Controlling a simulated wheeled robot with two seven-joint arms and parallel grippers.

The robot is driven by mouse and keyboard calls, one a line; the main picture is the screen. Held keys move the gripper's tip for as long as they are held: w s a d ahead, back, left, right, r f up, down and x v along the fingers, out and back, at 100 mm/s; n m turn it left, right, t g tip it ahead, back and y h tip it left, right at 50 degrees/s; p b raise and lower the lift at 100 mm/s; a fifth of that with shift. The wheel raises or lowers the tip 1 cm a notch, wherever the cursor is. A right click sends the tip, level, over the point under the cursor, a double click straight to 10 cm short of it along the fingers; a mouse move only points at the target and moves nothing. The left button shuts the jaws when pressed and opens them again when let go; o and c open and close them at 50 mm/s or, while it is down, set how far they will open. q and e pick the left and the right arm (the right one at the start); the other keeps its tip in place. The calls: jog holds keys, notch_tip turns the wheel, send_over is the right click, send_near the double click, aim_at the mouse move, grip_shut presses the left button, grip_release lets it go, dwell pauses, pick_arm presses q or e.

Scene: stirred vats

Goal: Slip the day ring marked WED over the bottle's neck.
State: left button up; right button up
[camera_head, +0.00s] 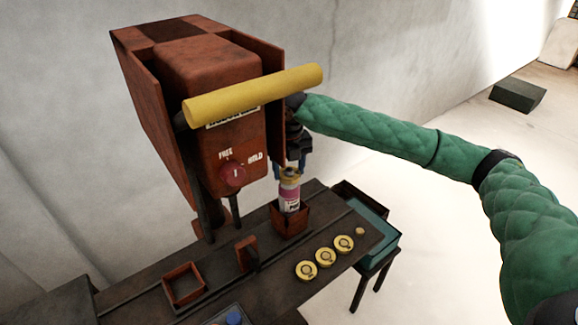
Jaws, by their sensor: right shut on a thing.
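The bottle (289,194), with a pink and white label, stands upright in a small red-brown square holder (291,219) on the dark bench. My right gripper (289,170) is right above it, pointing down, shut on a small yellow ring (289,177) at the bottle's top. I cannot tell whether the ring is around the neck or just over it, and its marking is not readable. My left gripper is not in view.
A red-brown machine with a yellow bar (253,94) and a red FREE/HOLD knob (232,174) stands close left of my right gripper. An empty square frame (184,284) and an upright block (247,254) are on the bench. A small tan piece (360,231) lies near its right edge.

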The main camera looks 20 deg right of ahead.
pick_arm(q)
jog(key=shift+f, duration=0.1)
pick_arm(e)
jog(key=shift+f, duration=0.7)
jog(key=o, duration=1)
jog(key=shift+o, duration=0.2)
jog(key=shift+r, duration=0.1)
jog(key=shift+r+b, duration=1.3)
jog(key=shift+r, duration=1.9)
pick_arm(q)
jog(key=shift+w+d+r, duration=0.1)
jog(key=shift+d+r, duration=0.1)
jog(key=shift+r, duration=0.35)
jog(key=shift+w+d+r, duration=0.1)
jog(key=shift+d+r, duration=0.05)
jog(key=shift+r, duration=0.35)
pick_arm(e)
jog(key=shift+r, duration=0.6)
